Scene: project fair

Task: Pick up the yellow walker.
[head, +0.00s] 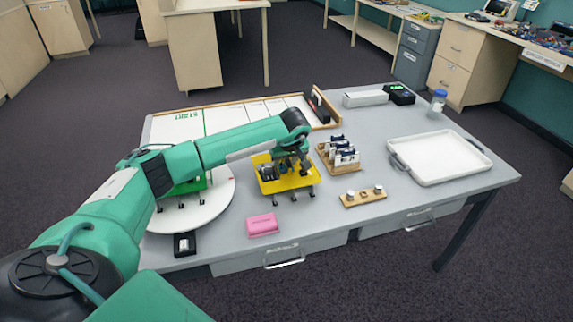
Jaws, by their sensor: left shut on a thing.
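The yellow walker (289,182), a yellow tray-like body with dark parts inside and dark legs below, is at the middle of the grey table. My left gripper (292,166) comes down over it from above and is shut on it; the arm's end hides part of its top. Its legs look at or close to the table top; I cannot tell whether they touch. My right gripper is not in view.
Left of it, a green walker (193,186) stands on a white round disc (215,207), partly behind my arm. A pink block (262,224) lies in front. A wooden rack (338,162), a small wooden strip (363,197) and a white tray (440,157) are to the right.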

